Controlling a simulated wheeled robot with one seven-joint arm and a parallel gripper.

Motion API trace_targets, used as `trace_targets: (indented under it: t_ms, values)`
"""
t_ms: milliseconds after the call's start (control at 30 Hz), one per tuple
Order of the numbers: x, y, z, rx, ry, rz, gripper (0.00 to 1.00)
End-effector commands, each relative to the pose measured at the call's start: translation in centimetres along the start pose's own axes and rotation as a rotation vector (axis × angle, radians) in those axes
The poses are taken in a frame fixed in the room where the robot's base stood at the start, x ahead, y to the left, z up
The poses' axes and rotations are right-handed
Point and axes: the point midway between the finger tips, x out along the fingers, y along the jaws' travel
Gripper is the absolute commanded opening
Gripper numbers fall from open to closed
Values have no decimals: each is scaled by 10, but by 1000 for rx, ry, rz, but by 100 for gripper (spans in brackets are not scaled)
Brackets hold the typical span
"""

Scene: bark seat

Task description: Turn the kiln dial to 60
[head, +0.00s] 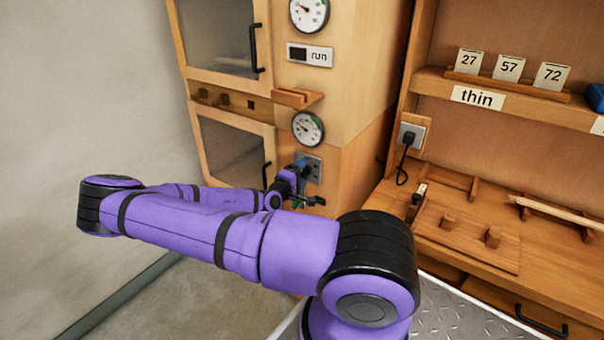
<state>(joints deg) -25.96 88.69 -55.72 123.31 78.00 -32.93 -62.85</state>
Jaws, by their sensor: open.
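The kiln (262,119) is a wooden cabinet with two glazed doors and a panel on its right. A round white gauge (308,128) with a green arc sits low on this panel. A grey plate (315,168) is below that gauge, partly covered by my wrist. A blue part shows at its left side; I cannot tell whether it is the dial or part of my gripper. No dial numbers are readable there. My gripper (308,201) is open, close in front of the lower panel at the plate's lower edge. Whether it touches anything is unclear.
A second gauge (309,13) and a "run" sign (310,54) are higher on the panel. A small wooden ledge (297,98) juts out above the lower gauge. A workbench (560,262) with wooden fixtures stands at right, beside a plugged socket (410,133).

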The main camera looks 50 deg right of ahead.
Motion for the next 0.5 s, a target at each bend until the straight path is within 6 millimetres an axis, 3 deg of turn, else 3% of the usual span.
trace_targets:
  t_ms: [400, 433, 500]
  values:
    - [9, 0, 0, 0, 1, -1, 72]
    - [9, 0, 0, 0, 1, -1, 70]
    - [9, 0, 0, 0, 1, -1, 54]
